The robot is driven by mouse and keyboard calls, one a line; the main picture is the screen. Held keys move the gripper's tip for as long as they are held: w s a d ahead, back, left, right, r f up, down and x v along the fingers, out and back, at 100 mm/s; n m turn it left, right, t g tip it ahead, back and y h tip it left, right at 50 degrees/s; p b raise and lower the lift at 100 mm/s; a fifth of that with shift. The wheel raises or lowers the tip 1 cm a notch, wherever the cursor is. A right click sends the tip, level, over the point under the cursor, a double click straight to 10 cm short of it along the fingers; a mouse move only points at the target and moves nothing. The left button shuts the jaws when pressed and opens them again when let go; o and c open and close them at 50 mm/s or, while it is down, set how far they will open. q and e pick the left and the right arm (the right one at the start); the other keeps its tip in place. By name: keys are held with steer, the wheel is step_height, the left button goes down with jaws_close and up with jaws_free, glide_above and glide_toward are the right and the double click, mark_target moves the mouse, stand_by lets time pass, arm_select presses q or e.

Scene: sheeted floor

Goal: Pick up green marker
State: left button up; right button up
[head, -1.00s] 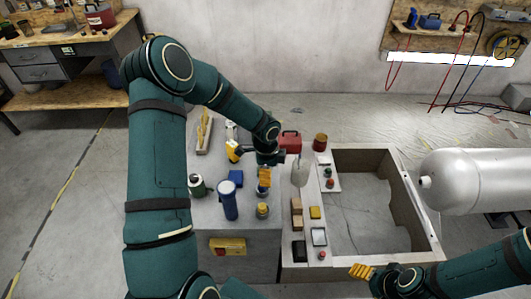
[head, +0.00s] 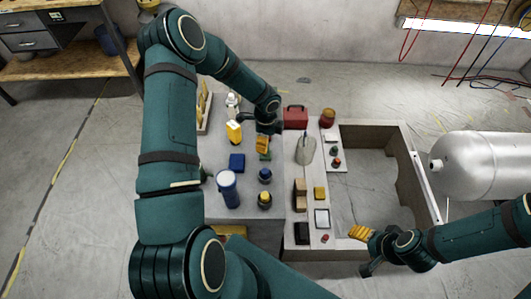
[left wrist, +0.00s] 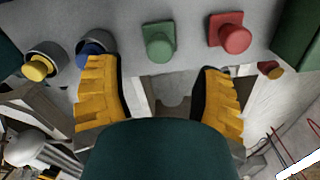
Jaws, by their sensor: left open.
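The green marker (left wrist: 158,42) shows in the left wrist view as a round green knob on a square green base, on a grey surface. It lies just past the tips of my left gripper (left wrist: 157,72), roughly midway between the two yellow fingers. The gripper is open with nothing between the fingers. In the head view my left gripper (head: 248,138) is over the grey cabinet top; a small piece of the green marker (head: 265,155) shows beside its finger, the rest hidden. My right gripper (head: 361,234) is low at the right, apart from the objects; its opening is unclear.
A red marker (left wrist: 231,36) sits right of the green one. Blue-topped (head: 265,174) and yellow-topped (head: 265,199) jars, a blue cylinder (head: 229,190) and a blue block (head: 237,163) stand nearby. A red toolbox (head: 296,117) is behind; a hollow frame (head: 408,150) is at right.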

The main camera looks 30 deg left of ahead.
arm_select(q)
steer(key=shift+d+f, duration=0.1)
steer(key=shift+f, duration=3.15)
jaws_close()
